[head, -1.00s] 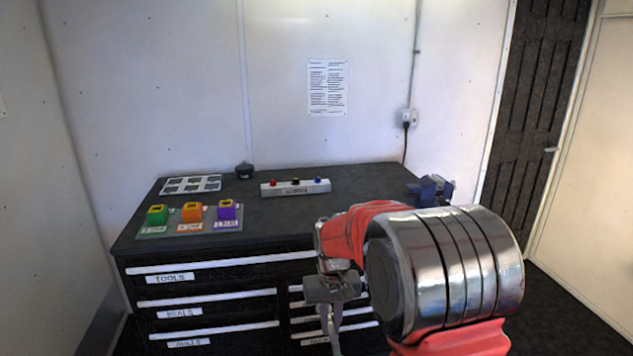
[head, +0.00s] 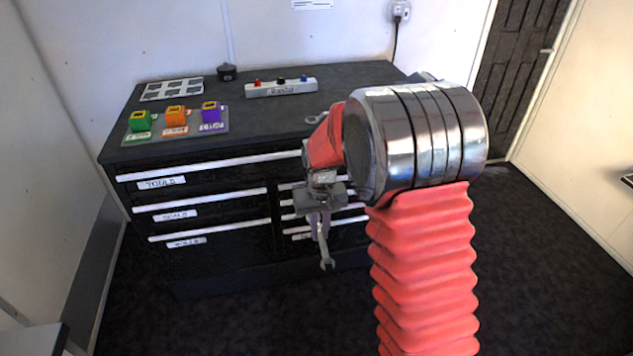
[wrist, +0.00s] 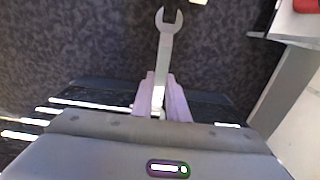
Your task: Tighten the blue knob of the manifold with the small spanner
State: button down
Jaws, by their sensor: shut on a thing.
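The manifold (head: 283,89) is a white bar on the black workbench top, toward the back. It carries a red, a black and a blue knob (head: 304,78); the blue one is at its right end. My gripper (head: 319,228) hangs in front of the cabinet drawers, below the bench top. It is shut on a grey open-ended spanner (head: 327,262), whose open jaw points down. In the wrist view the spanner (wrist: 166,50) sticks out from between the pale purple fingertips (wrist: 162,100). Its gripped end is hidden by my gripper.
A second spanner (head: 316,118) lies partly visible on the bench near my arm. Green, orange and purple blocks (head: 176,116) stand on a grey board at the left. A white tray (head: 172,90) and a small black object (head: 227,72) are behind. The middle of the bench top is clear.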

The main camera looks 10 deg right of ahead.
jog(key=s+f, duration=0.3)
jog(key=f, duration=0.7)
jog(key=shift+s, duration=0.2)
